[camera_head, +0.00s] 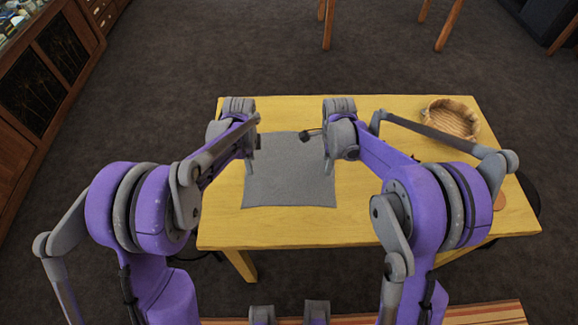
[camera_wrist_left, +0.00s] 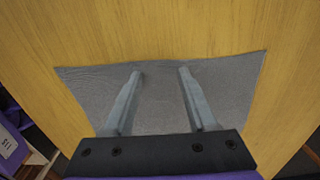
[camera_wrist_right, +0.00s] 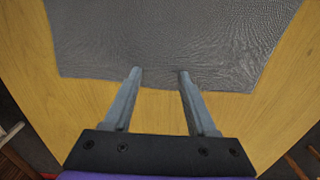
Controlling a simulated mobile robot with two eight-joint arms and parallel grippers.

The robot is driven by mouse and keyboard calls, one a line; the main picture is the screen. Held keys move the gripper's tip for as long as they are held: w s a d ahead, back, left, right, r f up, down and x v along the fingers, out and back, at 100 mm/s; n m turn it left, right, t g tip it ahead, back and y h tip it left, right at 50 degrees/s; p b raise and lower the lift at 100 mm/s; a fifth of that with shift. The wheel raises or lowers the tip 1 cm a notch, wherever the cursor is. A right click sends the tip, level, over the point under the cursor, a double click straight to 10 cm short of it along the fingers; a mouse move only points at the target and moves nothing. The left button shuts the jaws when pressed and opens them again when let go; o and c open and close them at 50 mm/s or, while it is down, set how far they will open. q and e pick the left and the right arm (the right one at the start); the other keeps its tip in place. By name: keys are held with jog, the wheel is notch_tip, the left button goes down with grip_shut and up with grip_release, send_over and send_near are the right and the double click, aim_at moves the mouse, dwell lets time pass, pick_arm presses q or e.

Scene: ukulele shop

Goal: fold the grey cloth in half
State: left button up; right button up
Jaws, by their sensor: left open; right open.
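The grey cloth (camera_head: 290,180) lies flat and spread out on the yellow wooden table, left of its middle. My left gripper (camera_head: 252,160) is over the cloth's left side. In the left wrist view its two fingers (camera_wrist_left: 160,72) are apart and empty, with their tips near a cloth edge. My right gripper (camera_head: 328,165) is over the cloth's right side. In the right wrist view its fingers (camera_wrist_right: 157,72) are apart and empty, with their tips at a cloth edge. The cloth (camera_wrist_right: 160,35) reaches away from them. Whether the tips touch the cloth I cannot tell.
The yellow table (camera_head: 440,215) has bare room right of the cloth and along its front. A woven basket (camera_head: 450,119) stands at its far right corner. A small round brown thing (camera_head: 497,201) is partly hidden behind my right arm. A wooden cabinet (camera_head: 45,85) stands at the left.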

pick_arm(q)
jog(key=shift+s+f, duration=0.1)
jog(key=shift+f, duration=0.2)
pick_arm(e)
jog(key=shift+s+f, duration=0.1)
jog(key=shift+f, duration=0.2)
pick_arm(q)
jog(key=shift+r, duration=0.15)
jog(key=shift+c, duration=1.2)
pick_arm(e)
jog(key=shift+r, duration=0.15)
jog(key=shift+c, duration=1.2)
pick_arm(q)
grip_shut()
pick_arm(e)
grip_shut()
